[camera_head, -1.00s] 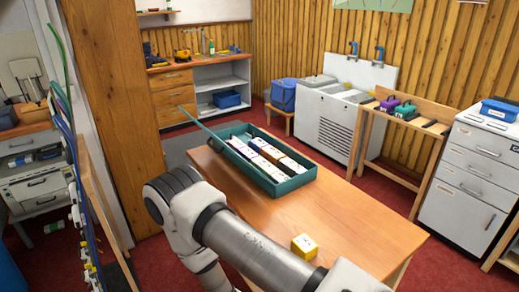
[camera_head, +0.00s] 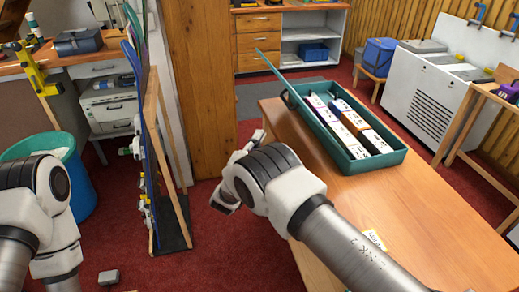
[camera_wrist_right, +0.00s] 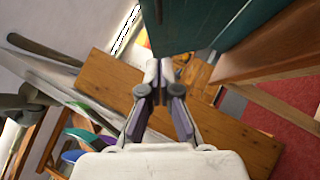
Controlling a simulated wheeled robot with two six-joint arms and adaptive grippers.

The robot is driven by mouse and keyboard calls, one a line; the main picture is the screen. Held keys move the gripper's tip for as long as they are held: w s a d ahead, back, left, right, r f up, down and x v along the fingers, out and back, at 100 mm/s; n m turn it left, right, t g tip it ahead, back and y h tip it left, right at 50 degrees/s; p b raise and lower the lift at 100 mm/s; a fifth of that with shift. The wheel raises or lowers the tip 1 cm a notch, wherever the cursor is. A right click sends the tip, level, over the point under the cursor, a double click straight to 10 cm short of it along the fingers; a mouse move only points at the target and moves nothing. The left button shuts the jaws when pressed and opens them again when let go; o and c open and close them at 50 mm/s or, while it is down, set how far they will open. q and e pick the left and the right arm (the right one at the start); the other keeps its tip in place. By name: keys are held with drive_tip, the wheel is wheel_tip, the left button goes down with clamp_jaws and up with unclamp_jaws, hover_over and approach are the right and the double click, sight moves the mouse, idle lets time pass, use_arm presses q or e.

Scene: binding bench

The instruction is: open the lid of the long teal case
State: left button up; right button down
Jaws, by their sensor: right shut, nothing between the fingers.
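The long teal case (camera_head: 386,160) lies on the wooden table in the head view, its top open and its contents showing. Its lid (camera_head: 268,65) stands raised along the left side, seen nearly edge-on. In the right wrist view a large teal panel (camera_wrist_right: 210,22), part of the case, is close beyond the fingertips; contact cannot be told. My right gripper (camera_wrist_right: 159,72) is shut and empty. In the head view my right arm reaches left of the case, with the fingers mostly hidden. My left arm shows at the left edge, but its gripper is not visible.
Boxes (camera_head: 350,122) in white, dark and brown stand inside the case. A wooden rack (camera_head: 172,165) and a blue bin (camera_head: 80,190) stand left. The table right of the case is clear.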

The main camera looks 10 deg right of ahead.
use_arm(q)
wheel_tip(320, 180, down, 3)
drive_tip(key=shift+a+r+b, duration=0.1)
drive_tip(key=shift+b, duration=0.4)
use_arm(e)
drive_tip(key=w+d+r, duration=0.4)
drive_tip(key=w+d, duration=0.1)
drive_tip(key=d, duration=0.3)
drive_tip(key=shift+w+r, duration=0.3)
drive_tip(key=shift+w, duration=0.05)
